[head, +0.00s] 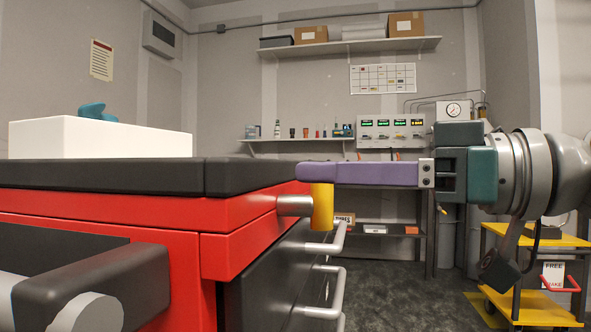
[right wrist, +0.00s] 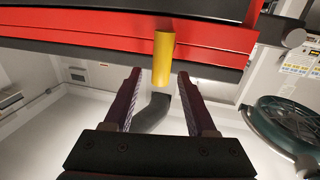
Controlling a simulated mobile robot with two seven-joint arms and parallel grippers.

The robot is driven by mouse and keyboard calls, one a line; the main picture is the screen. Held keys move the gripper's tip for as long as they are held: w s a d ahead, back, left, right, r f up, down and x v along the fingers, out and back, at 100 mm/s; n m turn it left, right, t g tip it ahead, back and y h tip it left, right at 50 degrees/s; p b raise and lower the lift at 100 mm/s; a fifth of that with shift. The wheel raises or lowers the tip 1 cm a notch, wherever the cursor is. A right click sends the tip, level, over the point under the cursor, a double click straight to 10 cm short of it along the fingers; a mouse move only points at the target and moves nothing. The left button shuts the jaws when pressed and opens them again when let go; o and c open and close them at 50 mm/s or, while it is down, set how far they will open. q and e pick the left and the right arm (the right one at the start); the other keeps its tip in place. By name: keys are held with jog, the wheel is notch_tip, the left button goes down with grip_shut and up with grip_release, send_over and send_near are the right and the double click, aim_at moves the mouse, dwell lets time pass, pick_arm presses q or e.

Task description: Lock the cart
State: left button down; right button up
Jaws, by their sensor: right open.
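The red cart (head: 228,248) with a black top (head: 100,175) fills the left of the head view; its red side also shows in the right wrist view (right wrist: 90,38). A yellow cylinder (head: 322,207) stands out at its corner, on a short metal stub (head: 294,206). My right gripper (head: 304,172) reaches in from the right, its purple fingers level with the yellow cylinder's upper end. In the right wrist view the fingers (right wrist: 159,75) are apart, and the yellow cylinder (right wrist: 163,58) lies between and beyond their tips. I cannot tell whether they touch it. My left gripper is out of view.
Metal drawer handles (head: 325,247) stick out below the yellow cylinder. A white box (head: 100,140) with a teal object (head: 95,110) sits on the cart top. A yellow trolley (head: 548,308) stands at the right. Dark floor (head: 395,285) lies clear between.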

jog(key=shift+x, duration=0.9)
grip_shut()
